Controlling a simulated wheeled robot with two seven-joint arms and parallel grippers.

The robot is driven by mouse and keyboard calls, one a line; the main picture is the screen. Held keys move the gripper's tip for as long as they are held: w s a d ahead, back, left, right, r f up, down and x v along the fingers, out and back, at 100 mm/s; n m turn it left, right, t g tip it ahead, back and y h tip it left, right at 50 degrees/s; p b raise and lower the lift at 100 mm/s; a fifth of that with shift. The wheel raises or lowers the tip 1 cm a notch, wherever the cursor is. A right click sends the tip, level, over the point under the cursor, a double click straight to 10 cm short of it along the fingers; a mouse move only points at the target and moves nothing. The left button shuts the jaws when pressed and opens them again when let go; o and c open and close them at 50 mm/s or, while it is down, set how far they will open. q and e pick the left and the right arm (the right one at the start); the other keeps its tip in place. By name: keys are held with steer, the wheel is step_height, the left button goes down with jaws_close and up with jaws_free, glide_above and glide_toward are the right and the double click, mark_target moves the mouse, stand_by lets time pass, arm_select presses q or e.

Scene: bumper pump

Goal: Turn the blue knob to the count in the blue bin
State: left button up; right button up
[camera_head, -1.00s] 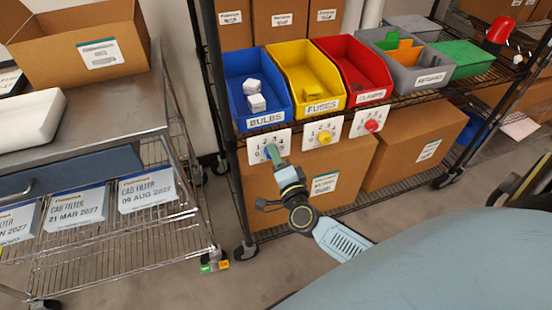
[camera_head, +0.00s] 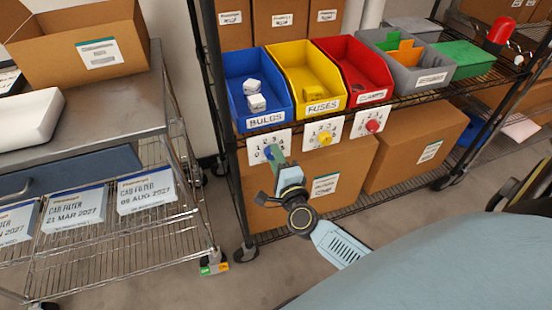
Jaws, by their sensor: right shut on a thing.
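The blue bin (camera_head: 246,71), labelled BULBS, stands at the left end of the shelf. Two white blocks (camera_head: 254,94) show in it; its floor near the front wall is hidden. Below it hangs a white numbered dial plate (camera_head: 284,135) with the blue knob (camera_head: 267,152), partly hidden by my fingers. My right gripper (camera_head: 275,155) is shut on the blue knob, its arm coming up from the lower right. The knob's pointer and some numbers are covered, so its setting cannot be read. My left gripper is not in view.
Right of it are a yellow FUSES bin (camera_head: 304,70) with a yellow knob (camera_head: 325,139) and a red bin (camera_head: 353,62) with a red knob (camera_head: 372,125). Cardboard boxes (camera_head: 415,150) fill the lower shelf. A wire cart (camera_head: 120,235) stands left; floor between is free.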

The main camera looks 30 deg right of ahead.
steer(key=o, duration=1)
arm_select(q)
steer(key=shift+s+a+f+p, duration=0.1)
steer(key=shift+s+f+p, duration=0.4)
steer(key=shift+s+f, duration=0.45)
arm_select(e)
steer(key=v, duration=1.3)
steer(key=shift+s, duration=0.25)
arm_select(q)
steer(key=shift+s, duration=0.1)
arm_select(e)
steer(key=shift+a, duration=0.1)
